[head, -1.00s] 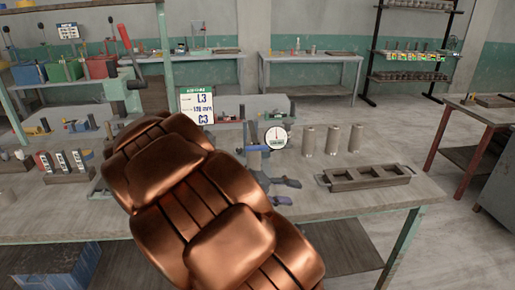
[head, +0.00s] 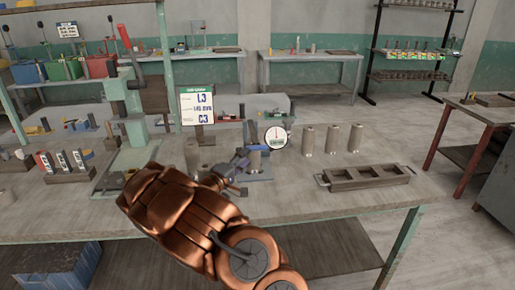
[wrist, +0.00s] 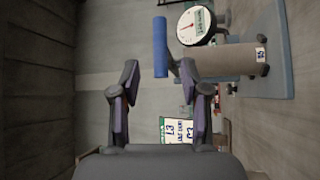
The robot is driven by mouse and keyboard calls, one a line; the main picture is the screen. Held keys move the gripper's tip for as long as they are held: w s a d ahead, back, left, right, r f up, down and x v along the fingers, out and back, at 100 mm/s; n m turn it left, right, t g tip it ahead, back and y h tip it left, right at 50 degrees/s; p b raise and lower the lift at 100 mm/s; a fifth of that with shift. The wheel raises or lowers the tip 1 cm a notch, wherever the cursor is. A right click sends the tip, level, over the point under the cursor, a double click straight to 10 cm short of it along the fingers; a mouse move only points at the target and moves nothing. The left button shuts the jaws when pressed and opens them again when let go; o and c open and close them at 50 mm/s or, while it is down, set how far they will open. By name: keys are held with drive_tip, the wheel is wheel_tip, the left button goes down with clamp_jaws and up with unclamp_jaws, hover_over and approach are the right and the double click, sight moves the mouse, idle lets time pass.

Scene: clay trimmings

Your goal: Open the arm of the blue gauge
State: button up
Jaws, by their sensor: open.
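The blue gauge (head: 253,132) stands on a blue base on the bench, with its round white dial (head: 275,137) to its right. In the wrist view the dial (wrist: 195,25) is at the top. A blue cylindrical piece (wrist: 160,47), apparently the gauge's arm or its grip, lies just beyond my fingertips, lined up between them. A grey metal cylinder (wrist: 228,61) with a small label sits beside it, below the dial. My gripper (wrist: 160,82) is open and empty. In the head view my gripper (head: 240,164) is close in front of the gauge and partly covers its lower part.
Three metal cylinders (head: 333,139) stand to the right of the gauge. A dark tray with square pockets (head: 365,178) lies farther right. A sign card (head: 197,105) stands behind, left of the gauge. A green press (head: 130,110) is at left. The bench front right is clear.

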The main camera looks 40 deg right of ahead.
sight(257, 145)
drive_tip(key=shift+w+d+r+p, duration=0.15)
drive_tip(key=shift+d+p, duration=0.3)
drive_tip(key=shift+d, duration=0.8)
drive_tip(key=shift+w+d+r+p, duration=0.2)
drive_tip(key=shift+d+p, duration=0.2)
drive_tip(key=shift+d, duration=0.9)
drive_tip(key=shift+w+d+r+p, duration=0.15)
drive_tip(key=shift+d+p, duration=0.3)
drive_tip(key=shift+d, duration=0.8)
drive_tip(key=shift+c, duration=0.3)
clamp_jaws()
